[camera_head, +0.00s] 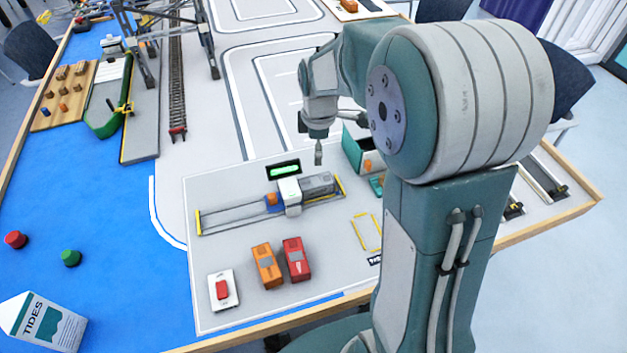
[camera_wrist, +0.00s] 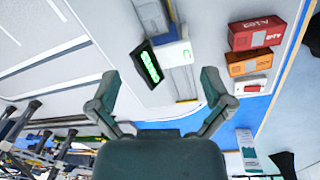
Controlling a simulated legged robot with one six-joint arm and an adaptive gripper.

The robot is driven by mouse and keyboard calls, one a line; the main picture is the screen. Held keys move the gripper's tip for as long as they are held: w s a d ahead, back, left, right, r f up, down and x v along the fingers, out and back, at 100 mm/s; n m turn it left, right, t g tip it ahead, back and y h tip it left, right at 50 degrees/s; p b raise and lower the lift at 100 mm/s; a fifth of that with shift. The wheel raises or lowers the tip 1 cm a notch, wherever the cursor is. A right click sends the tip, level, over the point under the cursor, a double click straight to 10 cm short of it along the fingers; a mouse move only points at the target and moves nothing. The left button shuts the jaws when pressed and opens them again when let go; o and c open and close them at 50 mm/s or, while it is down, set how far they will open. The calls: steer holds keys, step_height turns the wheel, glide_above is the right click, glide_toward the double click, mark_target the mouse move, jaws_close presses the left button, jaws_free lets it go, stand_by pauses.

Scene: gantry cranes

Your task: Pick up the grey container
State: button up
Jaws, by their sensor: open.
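The grey container (camera_head: 318,183) lies on the railed track on the grey board, at the right end beside a white block (camera_head: 290,192). In the wrist view the grey container (camera_wrist: 151,14) is at the top edge, partly cut off, above the white block (camera_wrist: 172,55). My gripper (camera_head: 318,152) points down above and apart from the container, near the green-lit display (camera_head: 283,170). In the wrist view my gripper (camera_wrist: 158,76) has its two fingers spread wide with nothing held between them.
Orange (camera_head: 266,265) and red (camera_head: 297,259) blocks stand in front of the track, near a red button (camera_head: 223,290). A teal open box (camera_head: 357,150) is behind, partly hidden by my arm. A gantry crane (camera_head: 165,35) stands at the back left. A carton (camera_head: 42,322) lies front left.

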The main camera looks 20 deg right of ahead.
mark_target(316, 181)
steer(key=w+f+n, duration=0.1)
steer(key=f, duration=0.1)
steer(key=w+f+n, duration=0.1)
steer(key=f, duration=0.1)
steer(key=w+d+f+n+g, duration=0.1)
steer(key=f, duration=0.1)
steer(key=shift+w+f, duration=0.2)
steer(key=shift+f, duration=0.05)
step_height(316, 181, down, 11)
steer(key=shift+r, duration=0.15)
steer(key=shift+a, duration=0.1)
steer(key=c, duration=1.3)
steer(key=shift+r, duration=0.5)
steer(key=s, duration=1.8)
steer(key=shift+r, duration=0.25)
steer(key=shift+a, duration=0.1)
